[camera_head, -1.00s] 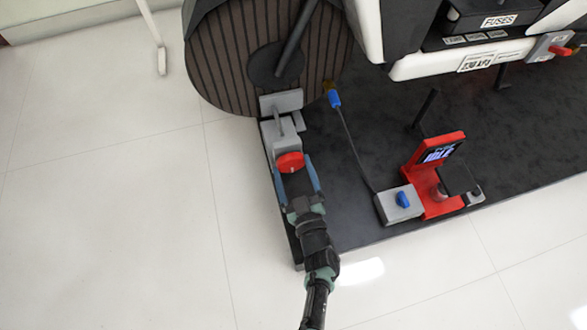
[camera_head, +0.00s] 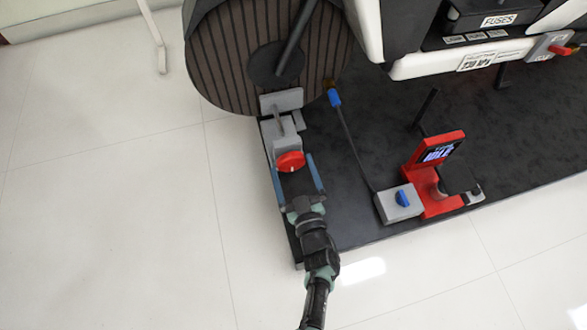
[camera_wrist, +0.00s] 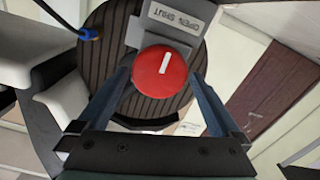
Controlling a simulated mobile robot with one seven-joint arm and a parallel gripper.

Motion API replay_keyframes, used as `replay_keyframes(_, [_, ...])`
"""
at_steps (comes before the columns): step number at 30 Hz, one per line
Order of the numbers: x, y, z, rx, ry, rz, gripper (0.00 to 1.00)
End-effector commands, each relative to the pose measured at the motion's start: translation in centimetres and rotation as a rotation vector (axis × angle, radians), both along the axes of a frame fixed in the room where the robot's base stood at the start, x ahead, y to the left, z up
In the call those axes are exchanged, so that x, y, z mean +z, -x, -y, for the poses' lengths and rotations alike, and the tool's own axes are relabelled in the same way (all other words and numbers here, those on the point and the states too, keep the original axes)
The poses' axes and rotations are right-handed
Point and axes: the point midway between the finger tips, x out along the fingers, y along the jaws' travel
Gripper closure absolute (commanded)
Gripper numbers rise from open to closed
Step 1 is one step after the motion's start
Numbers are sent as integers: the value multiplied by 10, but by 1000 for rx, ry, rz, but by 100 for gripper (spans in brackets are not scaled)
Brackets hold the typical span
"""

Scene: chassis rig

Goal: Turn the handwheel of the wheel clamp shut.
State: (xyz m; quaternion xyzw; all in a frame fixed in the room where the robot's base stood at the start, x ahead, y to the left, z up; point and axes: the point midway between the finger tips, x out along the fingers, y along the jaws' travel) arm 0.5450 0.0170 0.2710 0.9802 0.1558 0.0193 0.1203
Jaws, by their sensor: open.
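The wheel clamp (camera_head: 285,142) is a grey block with a rod at the edge of the dark platform, against the large ribbed wheel (camera_head: 222,72). Its red round handwheel (camera_head: 290,161) faces my gripper. In the wrist view the handwheel (camera_wrist: 158,82) has a white line, slightly tilted, pointing up toward a label (camera_wrist: 180,18) reading OPEN and SHUT. My gripper (camera_head: 293,167) is open. In the wrist view its two fingers (camera_wrist: 160,75) stand on either side of the handwheel, with a gap visible on each side near the wheel. Whether the clamp touches the wheel is unclear.
Right of the clamp stand a red device (camera_head: 438,165) with a small screen and a grey box (camera_head: 394,208) with a blue knob. A cable (camera_head: 355,150) runs from a blue plug to the box.

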Motion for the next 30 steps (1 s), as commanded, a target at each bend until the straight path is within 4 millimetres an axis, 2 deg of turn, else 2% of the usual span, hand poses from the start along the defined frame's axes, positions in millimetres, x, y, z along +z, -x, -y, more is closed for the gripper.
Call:
replay_keyframes(5, [3,18,7,-5,0,-3,0])
replay_keyframes(12, [3,69,23,-5,-2,-5,0])
replay_keyframes(18, [1,105,34,-3,-2,-3,0])
replay_keyframes(24, [0,121,39,-1,-2,-1,0])
replay_keyframes(30, [0,124,40,0,-2,-1,0])
